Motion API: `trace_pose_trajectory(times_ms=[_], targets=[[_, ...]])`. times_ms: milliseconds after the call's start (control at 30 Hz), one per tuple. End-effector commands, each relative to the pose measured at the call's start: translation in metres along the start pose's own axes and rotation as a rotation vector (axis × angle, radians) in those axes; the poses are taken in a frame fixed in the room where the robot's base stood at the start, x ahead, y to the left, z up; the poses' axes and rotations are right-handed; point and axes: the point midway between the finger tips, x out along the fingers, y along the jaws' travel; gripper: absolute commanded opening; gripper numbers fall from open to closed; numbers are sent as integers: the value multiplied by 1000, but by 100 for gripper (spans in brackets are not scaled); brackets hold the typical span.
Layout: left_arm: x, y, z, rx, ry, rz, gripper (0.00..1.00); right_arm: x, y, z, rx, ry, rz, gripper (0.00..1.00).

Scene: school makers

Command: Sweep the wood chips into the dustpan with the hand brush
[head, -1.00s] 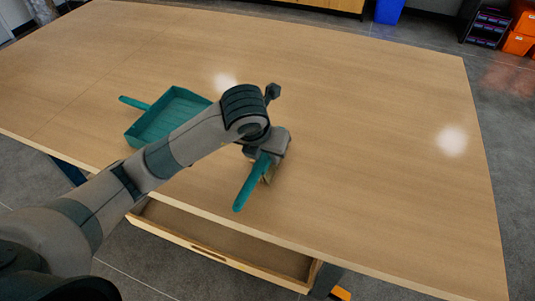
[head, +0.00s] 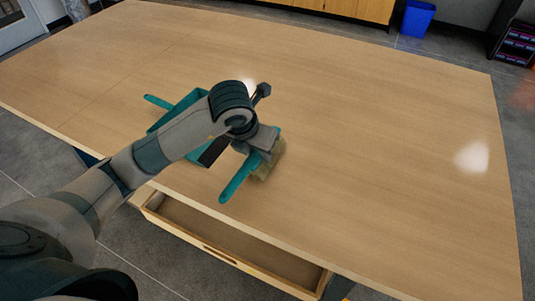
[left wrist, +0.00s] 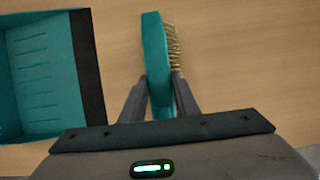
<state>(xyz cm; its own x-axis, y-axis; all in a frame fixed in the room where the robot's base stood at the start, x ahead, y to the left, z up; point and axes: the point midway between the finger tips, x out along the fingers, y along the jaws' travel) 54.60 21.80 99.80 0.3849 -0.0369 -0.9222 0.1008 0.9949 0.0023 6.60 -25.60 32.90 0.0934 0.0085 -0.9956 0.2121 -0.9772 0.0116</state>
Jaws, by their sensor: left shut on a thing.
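The teal hand brush (head: 238,179) is held by my left gripper (head: 259,150), low over the table, with its pale bristles facing right. In the left wrist view the brush (left wrist: 154,45) sits between the two fingers of the gripper (left wrist: 159,92), which are shut on it. The teal dustpan (head: 180,109) lies on the table to the left of the brush, partly hidden behind my left arm. Its dark lip faces the brush in the left wrist view (left wrist: 87,65), with a gap of bare table between them. I cannot make out wood chips in either view. My right gripper is not in view.
The wooden table (head: 390,130) is clear to the right and behind. An open drawer (head: 235,250) juts out below its front edge. A blue bin (head: 417,18) stands on the floor beyond the far edge.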

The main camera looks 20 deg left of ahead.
Motion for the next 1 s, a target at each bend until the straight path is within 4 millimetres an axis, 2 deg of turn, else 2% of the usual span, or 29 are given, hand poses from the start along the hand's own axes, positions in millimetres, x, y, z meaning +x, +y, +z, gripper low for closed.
trace_pose_trajectory(times_ms=[33, 1000], targets=[[4, 10, -5, -3, 15, 16, 0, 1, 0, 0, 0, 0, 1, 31], [5, 82, -5, -4, 17, 16, 0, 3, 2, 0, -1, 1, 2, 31]])
